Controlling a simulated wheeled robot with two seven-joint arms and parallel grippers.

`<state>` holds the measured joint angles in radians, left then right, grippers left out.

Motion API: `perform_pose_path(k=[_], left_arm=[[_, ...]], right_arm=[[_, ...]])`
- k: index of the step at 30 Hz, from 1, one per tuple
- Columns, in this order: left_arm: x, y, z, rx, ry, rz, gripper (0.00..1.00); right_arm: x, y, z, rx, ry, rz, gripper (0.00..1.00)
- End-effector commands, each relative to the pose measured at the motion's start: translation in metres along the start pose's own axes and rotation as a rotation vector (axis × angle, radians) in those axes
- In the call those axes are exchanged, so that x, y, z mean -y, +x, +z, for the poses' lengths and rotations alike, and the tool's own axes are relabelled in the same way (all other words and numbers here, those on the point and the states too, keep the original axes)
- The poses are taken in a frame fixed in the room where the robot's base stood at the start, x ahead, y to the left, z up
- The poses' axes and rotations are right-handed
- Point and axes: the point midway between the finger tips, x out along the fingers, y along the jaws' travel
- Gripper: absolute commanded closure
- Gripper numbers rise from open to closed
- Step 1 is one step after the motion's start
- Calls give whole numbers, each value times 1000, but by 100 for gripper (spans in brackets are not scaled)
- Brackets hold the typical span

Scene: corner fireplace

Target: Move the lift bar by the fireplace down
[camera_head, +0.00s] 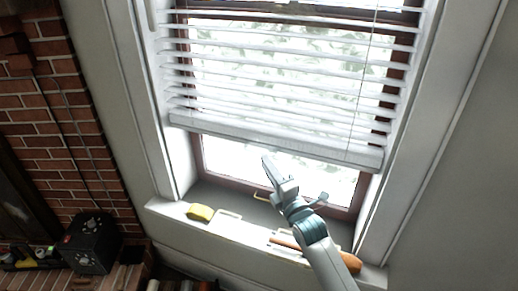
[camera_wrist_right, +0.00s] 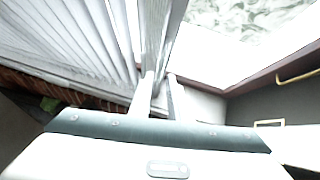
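The lift bar (camera_head: 300,149) is the white bottom rail of the blind over the window and tilts down to the right in the head view. In the right wrist view the lift bar (camera_wrist_right: 160,35) runs down from the top toward the gap between my fingers. My right gripper (camera_head: 267,161) reaches up from below with its tips close to the bar's lower edge, near its middle. Its two fingers (camera_wrist_right: 160,92) stand a narrow gap apart; whether they touch the bar is unclear. My left gripper shows in neither view.
The window sill (camera_head: 235,229) holds a yellow object (camera_head: 200,212) and an orange-brown object (camera_head: 351,262). The brick fireplace wall (camera_head: 60,120) and a dark box (camera_head: 91,242) stand at the left. Thin cords hang across the blind. The right-hand wall is bare.

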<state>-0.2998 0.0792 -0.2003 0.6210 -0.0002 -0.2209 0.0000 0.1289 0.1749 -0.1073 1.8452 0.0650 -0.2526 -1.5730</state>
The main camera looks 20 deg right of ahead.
Motion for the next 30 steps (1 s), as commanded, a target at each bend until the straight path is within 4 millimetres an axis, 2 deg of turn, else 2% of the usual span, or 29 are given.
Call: perform_pose_path(k=[1, 6, 12, 18, 26, 28, 30], left_arm=[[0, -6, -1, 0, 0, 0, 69], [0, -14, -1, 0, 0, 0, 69], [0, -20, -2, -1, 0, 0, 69], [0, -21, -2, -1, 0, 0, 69], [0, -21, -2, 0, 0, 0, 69], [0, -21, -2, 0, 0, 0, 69], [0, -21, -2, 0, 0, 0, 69]], right_arm=[[-4, 11, 0, 0, 1, 1, 83], [-3, 39, 0, 0, 1, 1, 83], [-2, 60, 0, -1, 1, 1, 83], [0, 68, 0, -1, 0, 0, 83], [0, 68, 0, -1, 0, 1, 83], [0, 68, 0, 0, 0, 1, 98], [0, 68, 0, 0, 0, 1, 100]])
